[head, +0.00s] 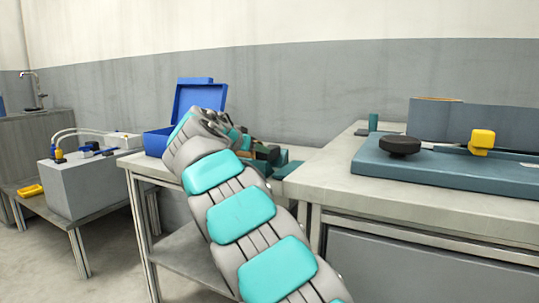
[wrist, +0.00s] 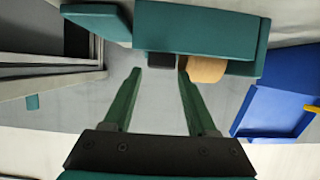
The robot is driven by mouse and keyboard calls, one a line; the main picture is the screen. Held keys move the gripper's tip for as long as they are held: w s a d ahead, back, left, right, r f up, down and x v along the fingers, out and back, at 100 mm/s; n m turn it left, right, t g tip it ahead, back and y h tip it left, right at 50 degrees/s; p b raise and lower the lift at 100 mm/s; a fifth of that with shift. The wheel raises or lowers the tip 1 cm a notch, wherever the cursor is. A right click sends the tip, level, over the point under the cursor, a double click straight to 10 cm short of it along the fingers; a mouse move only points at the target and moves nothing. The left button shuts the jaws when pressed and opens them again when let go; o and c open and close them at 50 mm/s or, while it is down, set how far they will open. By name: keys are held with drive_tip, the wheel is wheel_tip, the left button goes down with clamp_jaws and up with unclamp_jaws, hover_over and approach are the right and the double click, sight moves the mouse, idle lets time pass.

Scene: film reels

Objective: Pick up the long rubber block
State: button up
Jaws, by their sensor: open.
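My gripper (wrist: 158,74) is open, its two green fingers apart and nothing visibly held between them. A small black piece (wrist: 160,60) shows just beyond the fingertips, at the edge of a long teal block-like body (wrist: 200,32). I cannot tell which of these is the long rubber block. A tan rounded piece (wrist: 206,69) sits just right of the right fingertip. In the head view my arm hides most of the gripper and part of the small table; dark and teal pieces (head: 283,168) show to the right of the wrist.
An open blue case (head: 200,100) stands on the small table; it also shows in the wrist view (wrist: 272,110). The right-hand bench (head: 330,180) holds a blue-grey device (head: 440,170) with a black knob and yellow part. A grey box (head: 88,180) stands left.

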drive_tip(key=shift+x, duration=2.5)
drive_tip(key=shift+w+r, duration=0.1)
drive_tip(key=shift+r, duration=0.05)
clamp_jaws()
